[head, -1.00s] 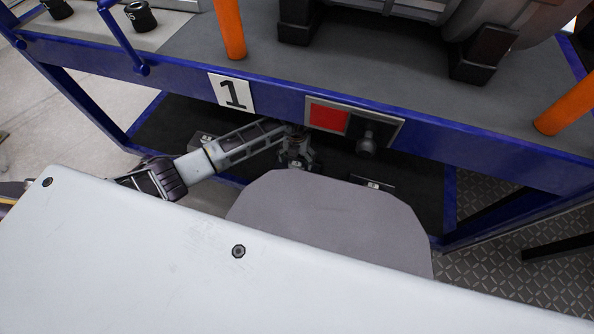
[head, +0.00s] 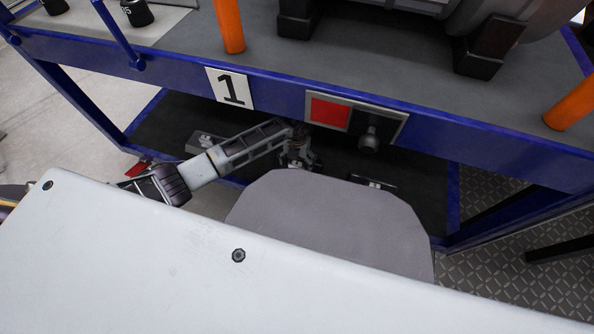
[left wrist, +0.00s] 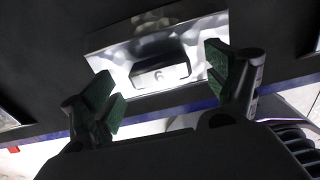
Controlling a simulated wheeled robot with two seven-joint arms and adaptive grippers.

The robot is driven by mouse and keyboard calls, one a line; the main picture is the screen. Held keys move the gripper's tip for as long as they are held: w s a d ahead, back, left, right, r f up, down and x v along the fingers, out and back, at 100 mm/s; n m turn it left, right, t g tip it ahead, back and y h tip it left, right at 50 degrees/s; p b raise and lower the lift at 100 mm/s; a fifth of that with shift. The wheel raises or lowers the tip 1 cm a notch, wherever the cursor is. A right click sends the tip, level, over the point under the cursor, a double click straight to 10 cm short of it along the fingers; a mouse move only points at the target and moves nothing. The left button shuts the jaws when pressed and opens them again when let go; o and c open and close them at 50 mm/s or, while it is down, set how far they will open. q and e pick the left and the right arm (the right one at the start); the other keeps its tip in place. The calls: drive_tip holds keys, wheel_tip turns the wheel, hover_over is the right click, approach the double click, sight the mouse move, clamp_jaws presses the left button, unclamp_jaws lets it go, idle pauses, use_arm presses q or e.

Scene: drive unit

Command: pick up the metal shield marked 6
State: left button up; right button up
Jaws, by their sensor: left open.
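The metal shield marked 6 (left wrist: 160,75) lies on the dark lower shelf in the left wrist view. It is a bright metal plate with a raised block in its middle, and the 6 is on that block. My left gripper (left wrist: 160,100) is open, its two green-padded fingers apart on either side of the raised block in the picture. I see no contact. In the head view my left gripper (head: 298,158) reaches under the bench edge above the lower shelf, partly hidden by the grey rounded part in front. My right gripper is not in view.
The blue bench frame (head: 180,78) with a number 1 plate (head: 230,88) and a red panel (head: 329,111) runs above my left arm. Other metal plates lie on the dark lower shelf (head: 420,195), one at the left (head: 205,141) and one at the right (head: 373,183).

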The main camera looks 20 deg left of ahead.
sight(297, 163)
use_arm(q)
drive_tip(key=shift+f+b, duration=0.55)
drive_tip(key=shift+f, duration=0.65)
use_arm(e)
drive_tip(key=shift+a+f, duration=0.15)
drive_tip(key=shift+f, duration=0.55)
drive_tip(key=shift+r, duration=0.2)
use_arm(q)
drive_tip(key=shift+c, duration=0.8)
drive_tip(key=c, duration=1)
drive_tip(key=shift+c, duration=0.6)
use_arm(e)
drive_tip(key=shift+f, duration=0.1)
use_arm(q)
drive_tip(key=shift+r, duration=0.15)
wheel_tip(297, 163, up, 8)
drive_tip(key=p, duration=0.4)
drive_tip(key=shift+r, duration=0.1)
drive_tip(key=shift+r+p, duration=0.4)
drive_tip(key=shift+r, duration=0.4)
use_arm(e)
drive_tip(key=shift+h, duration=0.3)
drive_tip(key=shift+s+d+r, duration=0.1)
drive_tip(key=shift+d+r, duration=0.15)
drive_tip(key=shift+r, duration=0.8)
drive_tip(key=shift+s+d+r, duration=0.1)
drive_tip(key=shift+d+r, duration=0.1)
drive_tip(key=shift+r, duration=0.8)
